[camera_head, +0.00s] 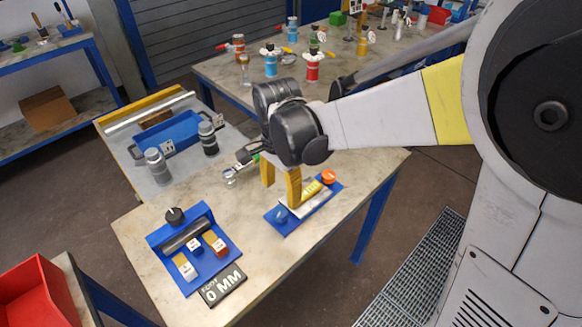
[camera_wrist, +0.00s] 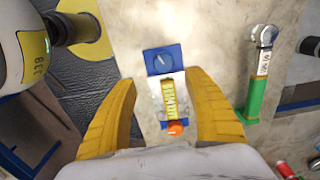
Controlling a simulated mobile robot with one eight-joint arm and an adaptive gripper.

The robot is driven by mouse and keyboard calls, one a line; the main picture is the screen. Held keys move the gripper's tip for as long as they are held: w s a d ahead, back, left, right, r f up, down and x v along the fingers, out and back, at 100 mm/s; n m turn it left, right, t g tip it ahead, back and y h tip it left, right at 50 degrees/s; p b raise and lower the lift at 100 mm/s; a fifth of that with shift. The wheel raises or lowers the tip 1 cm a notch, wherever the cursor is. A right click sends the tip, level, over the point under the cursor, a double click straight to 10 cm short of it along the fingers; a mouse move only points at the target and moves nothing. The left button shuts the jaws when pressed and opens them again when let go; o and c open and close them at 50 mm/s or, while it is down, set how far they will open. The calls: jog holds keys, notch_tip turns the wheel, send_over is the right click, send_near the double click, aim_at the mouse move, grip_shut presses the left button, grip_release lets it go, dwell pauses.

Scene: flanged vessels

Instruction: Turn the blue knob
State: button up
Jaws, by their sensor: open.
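The blue knob (camera_head: 281,215) is a small round dial at the near left end of a blue-based block on the table. In the wrist view, the blue knob (camera_wrist: 163,60) carries a pale pointer line and sits on a blue square at the top of the block. An orange knob (camera_head: 328,176) is at the block's other end, with a yellow marked strip (camera_wrist: 169,98) between them. My gripper (camera_head: 281,195) is above the block with its yellow fingers apart and empty. In the wrist view, my gripper (camera_wrist: 162,76) has one finger on each side of the block. Contact with the knob is not visible.
A green-handled tool (camera_wrist: 256,90) lies right of the block in the wrist view. A blue fixture (camera_head: 195,250) with a black knob (camera_head: 174,216) and a black sign (camera_head: 222,285) stand at the left.

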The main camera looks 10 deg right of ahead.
aim_at(280, 212)
jog(key=f+b, duration=0.1)
jog(key=f, duration=0.2)
jog(key=f+b, duration=0.1)
jog(key=f, duration=0.3)
jog(key=f+b, duration=0.2)
jog(key=f, duration=0.1)
jog(key=shift+w+a+f, duration=0.2)
jog(key=shift+w+f, duration=0.15)
jog(key=shift+f, duration=0.05)
jog(key=shift+c, duration=0.6)
jog(key=c, duration=1.1)
